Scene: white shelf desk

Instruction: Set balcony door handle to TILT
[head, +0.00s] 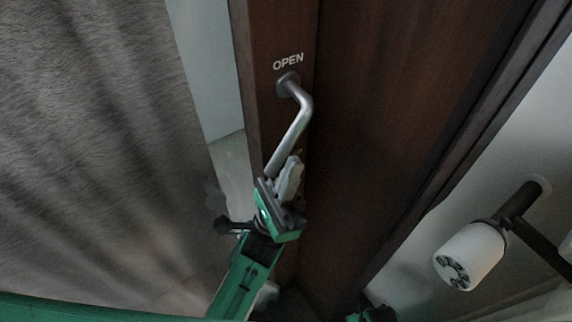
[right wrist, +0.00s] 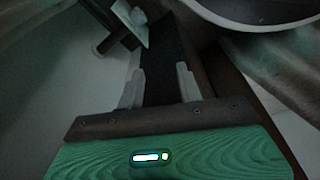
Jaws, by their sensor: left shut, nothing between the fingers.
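The balcony door handle (head: 299,117) is a grey metal lever on the dark brown door frame in the head view. It bends and points down, slightly left, with its lower end by my left gripper (head: 289,180). A white OPEN label (head: 288,62) sits above the handle's pivot. Another label lower down is mostly hidden, and I cannot read it. My left gripper is shut and empty beside the handle's lower end; I cannot tell whether they touch. My right gripper (right wrist: 159,86) has its pale fingers apart with nothing seen between them in the right wrist view.
A grey curtain (head: 90,130) hangs on the left, beside a strip of glass (head: 208,65). The brown door frame (head: 390,90) runs down the middle. A white cylindrical lamp (head: 470,255) on a dark arm sticks out from the pale wall at the right.

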